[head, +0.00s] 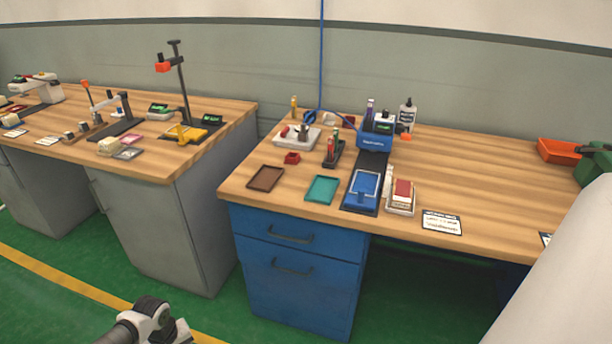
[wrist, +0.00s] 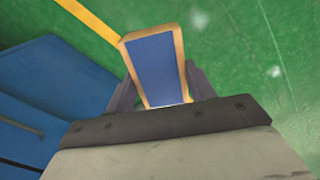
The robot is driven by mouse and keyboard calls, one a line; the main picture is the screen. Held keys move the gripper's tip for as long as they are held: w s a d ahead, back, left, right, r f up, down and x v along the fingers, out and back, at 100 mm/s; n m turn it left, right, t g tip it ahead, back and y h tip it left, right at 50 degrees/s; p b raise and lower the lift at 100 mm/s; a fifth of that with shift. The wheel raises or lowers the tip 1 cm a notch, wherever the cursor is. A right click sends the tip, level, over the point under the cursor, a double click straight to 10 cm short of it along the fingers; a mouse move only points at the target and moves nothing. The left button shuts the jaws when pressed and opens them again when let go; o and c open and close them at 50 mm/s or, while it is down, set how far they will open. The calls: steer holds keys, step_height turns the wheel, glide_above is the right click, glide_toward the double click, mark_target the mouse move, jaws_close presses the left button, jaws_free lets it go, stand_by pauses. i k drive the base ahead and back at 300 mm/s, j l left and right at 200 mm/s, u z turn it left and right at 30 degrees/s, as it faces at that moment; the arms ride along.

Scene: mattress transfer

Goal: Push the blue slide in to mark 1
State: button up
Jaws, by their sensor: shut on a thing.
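The blue slide (head: 366,185) is a framed blue tray on a dark base at the front of the right bench. Behind it stands a blue device (head: 376,141) with a small green display. I cannot make out mark 1. In the wrist view my gripper (wrist: 160,72) is shut on a flat blue-faced block with a tan rim (wrist: 152,62), over the green floor and away from the slide. What this block is cannot be told. The gripper's tips are not clear in the head view.
A teal tray (head: 322,189) and a brown tray (head: 265,178) lie left of the slide. A holder with red and cream pieces (head: 402,195) stands close on its right, and a printed card (head: 441,222) lies farther right. Blue drawers (head: 300,255) are below.

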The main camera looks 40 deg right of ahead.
mark_target(365, 185)
steer(key=j+z, duration=0.15)
steer(key=z, duration=0.25)
steer(key=k+j+z, duration=0.1)
steer(key=z, duration=0.25)
